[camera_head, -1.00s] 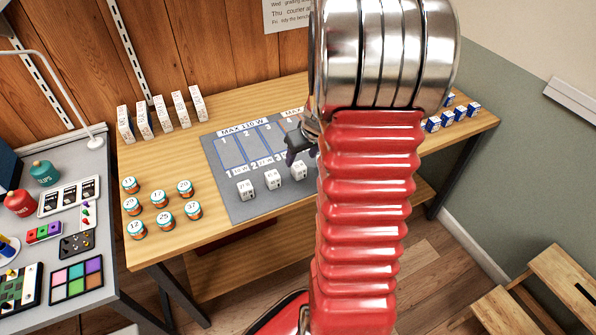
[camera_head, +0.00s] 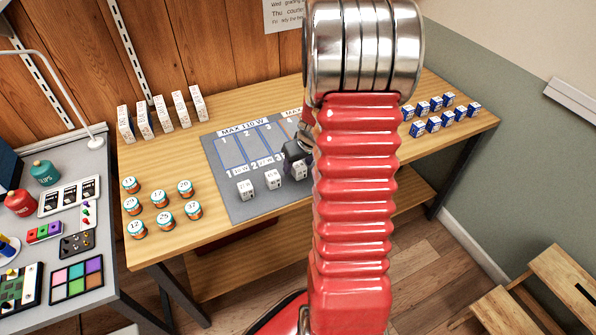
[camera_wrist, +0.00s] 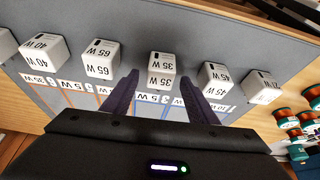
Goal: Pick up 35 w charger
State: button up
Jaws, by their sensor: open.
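The 35 W charger, a small white block labelled "35 W", stands on the grey mat in the wrist view (camera_wrist: 161,72). It also shows in the head view (camera_head: 300,173), just below and in front of my gripper. My gripper (camera_wrist: 158,78) is open, its two dark fingers pointing toward the charger with the block between their tips in the picture. I cannot tell how much height or depth separates them. In the head view my gripper (camera_head: 295,151) is a dark shape partly hidden by my arm.
A 45 W charger (camera_wrist: 213,78) and a 65 W charger (camera_wrist: 101,60) flank the 35 W one with gaps between. A 40 W (camera_wrist: 44,54) and a 27 W charger (camera_wrist: 265,87) stand further out. Numbered jars (camera_head: 160,200) stand left of the grey mat (camera_head: 240,212).

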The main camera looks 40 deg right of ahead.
aim_at(298, 164)
jog(key=shift+x, duration=0.75)
jog(key=c, duration=1.2)
jog(key=shift+o, duration=0.2)
jog(key=shift+r, duration=0.1)
notch_tip(298, 164, up, 10)
jog(key=shift+f, duration=0.1)
